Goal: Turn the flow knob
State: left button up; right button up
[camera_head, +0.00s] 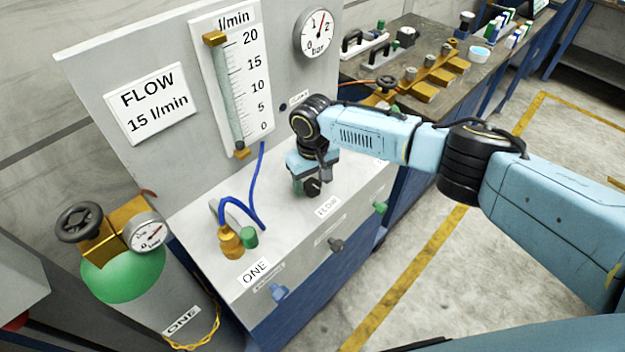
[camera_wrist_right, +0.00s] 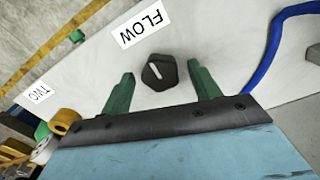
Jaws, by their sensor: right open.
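The flow knob (camera_head: 312,187) is a small black knob with a white pointer line, on the grey panel top behind the FLOW label. In the right wrist view the knob (camera_wrist_right: 160,72) lies between the fingertips, with a gap on each side. My right gripper (camera_head: 307,183) reaches down over the knob, its dark green fingers open and apart; it also shows in the right wrist view (camera_wrist_right: 164,77). The flow scale (camera_head: 240,85) runs from 0 to 20 l/min, with a dark float low in its tube near 0. A card (camera_head: 151,103) reads FLOW 15 l/min. My left gripper is out of view.
A pressure gauge (camera_head: 317,33) is on the upright panel. A blue hose (camera_head: 256,185) loops left of the knob to a brass fitting (camera_head: 230,241). A bench (camera_head: 450,98) with brass valves is behind my right arm.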

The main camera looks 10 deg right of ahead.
jog(key=c, duration=1)
